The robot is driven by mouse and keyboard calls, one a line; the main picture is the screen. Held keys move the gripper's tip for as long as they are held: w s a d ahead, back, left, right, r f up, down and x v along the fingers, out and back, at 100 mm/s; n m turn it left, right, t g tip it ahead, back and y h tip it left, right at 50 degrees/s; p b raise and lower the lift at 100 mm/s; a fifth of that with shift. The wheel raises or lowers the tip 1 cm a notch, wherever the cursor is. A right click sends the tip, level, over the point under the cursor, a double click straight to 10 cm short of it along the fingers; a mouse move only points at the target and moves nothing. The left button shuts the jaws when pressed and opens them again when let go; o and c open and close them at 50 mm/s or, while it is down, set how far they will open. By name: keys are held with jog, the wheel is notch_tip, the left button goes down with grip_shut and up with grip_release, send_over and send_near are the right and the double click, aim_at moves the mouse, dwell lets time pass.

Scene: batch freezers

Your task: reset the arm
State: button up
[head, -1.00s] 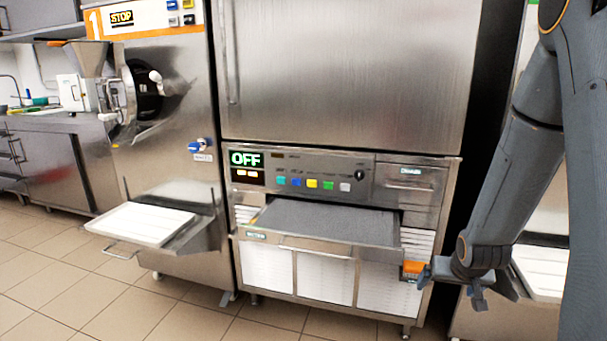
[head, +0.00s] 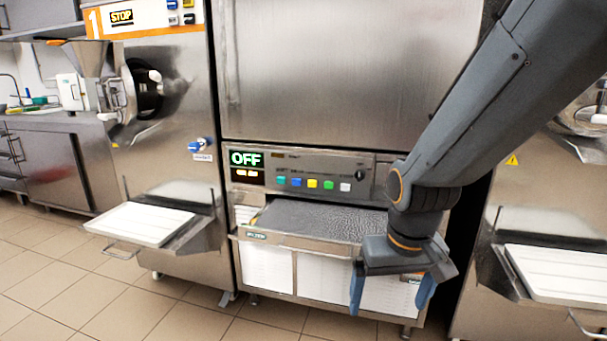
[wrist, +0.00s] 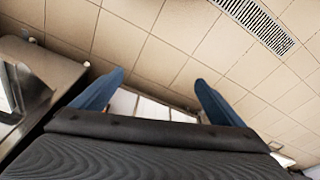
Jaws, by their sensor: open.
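My gripper (head: 392,292) hangs in front of the right side of the blast cabinet (head: 300,245) in the head view. Its two blue fingers point down and are spread apart, with nothing between them. In the wrist view the open fingers (wrist: 153,98) also show, with the tiled floor and a white panel beyond them. My arm crosses the right part of the head view and hides some of the cabinet's right side.
The cabinet's display reads OFF, and its grey open drawer (head: 320,219) is just behind my gripper. A batch freezer (head: 165,100) with a white tray (head: 150,223) stands left. Another white tray (head: 560,275) sits at right. Floor in front is clear.

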jog(key=s+a+r+n+g, duration=0.1)
jog(key=s+a+r, duration=0.15)
jog(key=s, duration=0.25)
jog(key=s+a+r+n+g, duration=0.1)
jog(key=s+a, duration=0.2)
jog(key=s, duration=0.3)
jog(key=d+r+m+p, duration=0.2)
jog(key=d+r+p, duration=0.6)
jog(key=p, duration=0.8)
jog(key=shift+w+d+r+m, duration=0.2)
jog(key=shift+d+r+m, duration=0.2)
jog(key=shift+d, duration=0.05)
jog(key=shift+c, duration=0.3)
